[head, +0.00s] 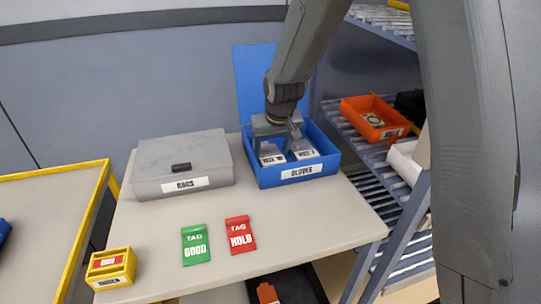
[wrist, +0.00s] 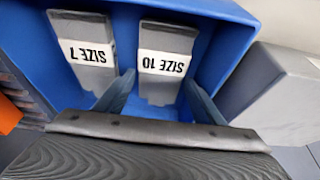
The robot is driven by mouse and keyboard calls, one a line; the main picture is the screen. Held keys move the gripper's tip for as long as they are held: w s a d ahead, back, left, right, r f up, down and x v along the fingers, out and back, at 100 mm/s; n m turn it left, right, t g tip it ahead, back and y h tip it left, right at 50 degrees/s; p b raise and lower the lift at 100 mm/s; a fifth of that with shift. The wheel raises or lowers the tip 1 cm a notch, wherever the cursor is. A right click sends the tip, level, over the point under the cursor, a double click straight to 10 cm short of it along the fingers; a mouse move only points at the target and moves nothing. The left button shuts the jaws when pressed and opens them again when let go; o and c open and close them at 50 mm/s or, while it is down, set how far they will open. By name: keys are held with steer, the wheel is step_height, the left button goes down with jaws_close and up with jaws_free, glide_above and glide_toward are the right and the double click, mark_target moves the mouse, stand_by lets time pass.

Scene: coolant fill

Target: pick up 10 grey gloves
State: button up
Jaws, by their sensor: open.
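Two grey glove bundles lie side by side in an open blue bin (head: 262,181). In the wrist view, one is labelled SIZE 10 (wrist: 168,40) and the other SIZE 7 (wrist: 80,27), both labels upside down. In the head view, the left bundle (head: 270,157) and right bundle (head: 305,154) show partly under my gripper (head: 283,137). My gripper (wrist: 160,92) is open and empty. In the wrist view its fingers appear on either side of the SIZE 10 bundle; whether they touch it I cannot tell.
A closed grey case (head: 180,153) stands left of the bin. A green GOOD tag (head: 195,245), a red HOLD tag (head: 240,234) and a small yellow box (head: 110,267) are on the table (head: 300,220). A rack with an orange bin (head: 372,118) is at right.

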steer(key=shift+w+f, duration=0.15)
steer(key=shift+f, duration=0.25)
steer(key=c, duration=0.7)
